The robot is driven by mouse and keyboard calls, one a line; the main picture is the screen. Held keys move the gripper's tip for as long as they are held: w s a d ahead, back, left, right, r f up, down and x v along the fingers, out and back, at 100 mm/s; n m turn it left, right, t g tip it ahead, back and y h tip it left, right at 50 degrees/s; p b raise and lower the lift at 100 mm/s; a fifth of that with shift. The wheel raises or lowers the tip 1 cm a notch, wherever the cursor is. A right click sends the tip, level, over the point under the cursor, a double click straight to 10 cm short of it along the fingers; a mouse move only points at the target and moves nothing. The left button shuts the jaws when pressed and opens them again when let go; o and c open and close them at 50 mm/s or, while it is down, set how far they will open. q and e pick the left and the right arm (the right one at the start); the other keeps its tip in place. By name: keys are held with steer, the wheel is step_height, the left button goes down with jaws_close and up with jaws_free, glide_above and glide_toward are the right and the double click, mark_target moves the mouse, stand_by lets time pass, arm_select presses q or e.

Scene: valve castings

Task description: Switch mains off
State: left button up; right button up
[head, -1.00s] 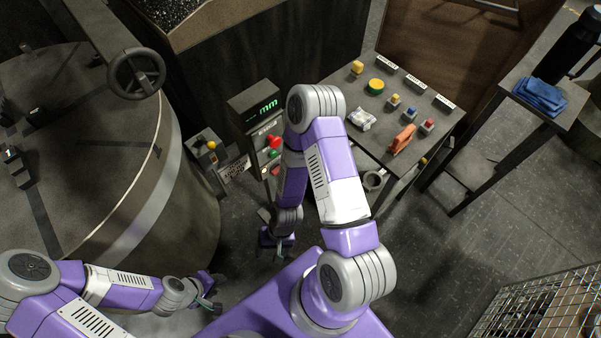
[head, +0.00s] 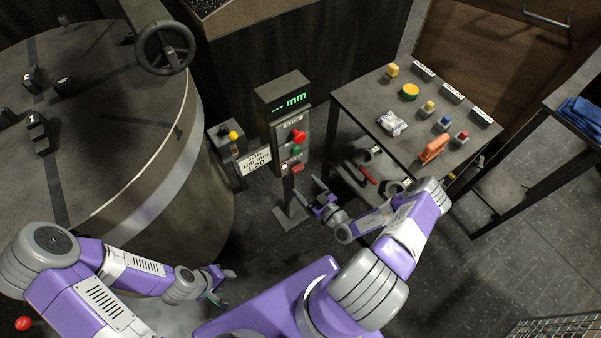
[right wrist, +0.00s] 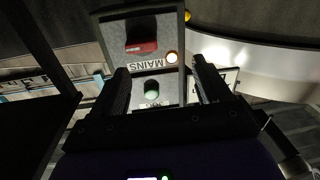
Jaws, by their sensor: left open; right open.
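The control post (head: 290,125) stands left of the table, with a green "mm" display on top. Its panel carries a red mushroom button (head: 298,136), a green button (head: 296,150) and, lowest, a red mains switch (head: 297,168) beside a small lamp (head: 285,168). In the right wrist view the panel is upside down; the red mains switch (right wrist: 141,47) is above the "MAINS" label (right wrist: 155,61), and the lamp (right wrist: 171,57) glows. My right gripper (head: 308,191) is open and empty, apart from the switch. My left gripper (head: 226,287) is open and empty beside the large drum.
A large round drum (head: 170,190) with a handwheel (head: 165,48) fills the left. The table (head: 365,105) at right holds buttons, a bag (head: 392,123) and an orange object (head: 433,149).

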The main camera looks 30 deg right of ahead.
mark_target(299, 170)
steer(key=w, duration=0.2)
steer(key=w+d+m+h, duration=0.1)
steer(key=w, duration=0.2)
steer(key=w+m+b, duration=0.1)
steer(key=w, duration=0.1)
steer(key=shift+w+d+f+h, duration=0.2)
steer(key=shift+w+h, duration=0.05)
steer(key=shift+h, duration=0.05)
steer(key=c, duration=1)
